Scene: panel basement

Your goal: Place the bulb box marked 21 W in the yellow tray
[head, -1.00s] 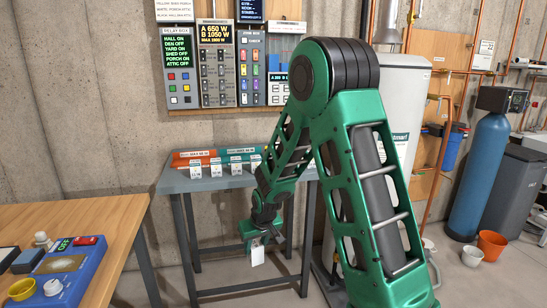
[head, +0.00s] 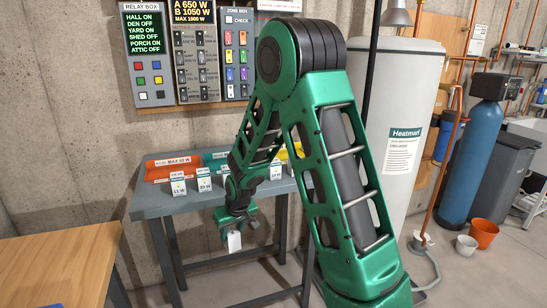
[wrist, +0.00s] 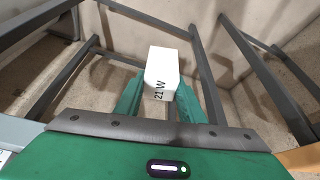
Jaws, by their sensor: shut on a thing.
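The white bulb box (wrist: 161,70) marked 21 W is between the fingers of my gripper (wrist: 170,100) in the wrist view. In the head view my gripper (head: 236,224) is shut on the box (head: 234,242) and holds it in front of the grey table, below the top. The yellow tray (head: 298,149) is on the table at the right, mostly hidden behind my arm.
An orange tray (head: 157,173) and a teal tray (head: 214,156) stand on the grey table (head: 153,206), with several white boxes along its front. A wooden table (head: 60,262) is at lower left. A wall board with panels hangs above; a white tank (head: 408,110) stands right.

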